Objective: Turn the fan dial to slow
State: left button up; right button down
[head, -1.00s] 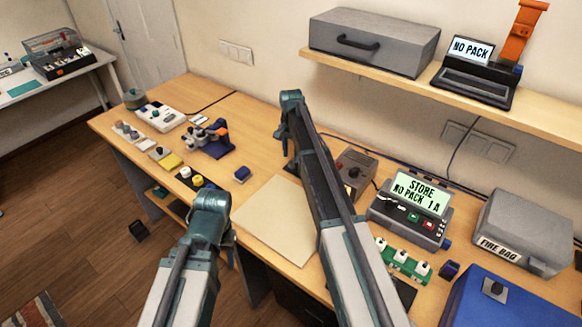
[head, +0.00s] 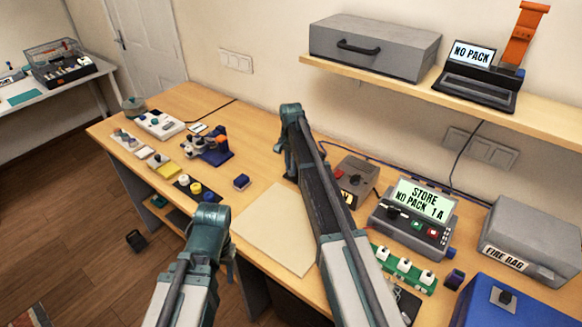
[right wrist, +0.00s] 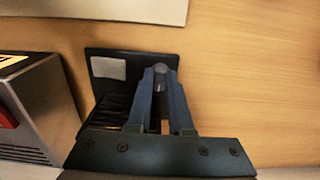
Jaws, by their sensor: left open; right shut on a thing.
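In the right wrist view, my right gripper (right wrist: 161,72) is shut on a small grey knob (right wrist: 160,79) on a black unit (right wrist: 128,62), which I take for the fan dial. The unit has a pale blank-looking patch and dark slats. No dial marking can be read, so its setting cannot be told. In the head view, my right gripper (head: 288,165) is low over the bench, partly behind its own arm, and the black unit is hidden there. My left gripper (head: 231,258) is open, mostly hidden by its wrist, near the bench's front edge.
A grey box with a red knob (head: 355,180) stands close beside my right arm. A tester with a lit screen (head: 414,216) and a green board (head: 402,268) are further right. A pale mat (head: 268,232) lies clear between the arms. A shelf (head: 545,122) overhangs the back.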

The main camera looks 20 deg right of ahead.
jog(key=shift+n, duration=0.3)
jog(key=n, duration=0.5)
jog(key=shift+d+n, duration=0.1)
jog(key=shift+n, duration=0.2)
jog(key=n, duration=0.5)
jog(key=shift+d+n, duration=0.1)
jog(key=shift+n, duration=0.2)
dwell(0.3)
jog(key=c, duration=0.8)
grip_release()
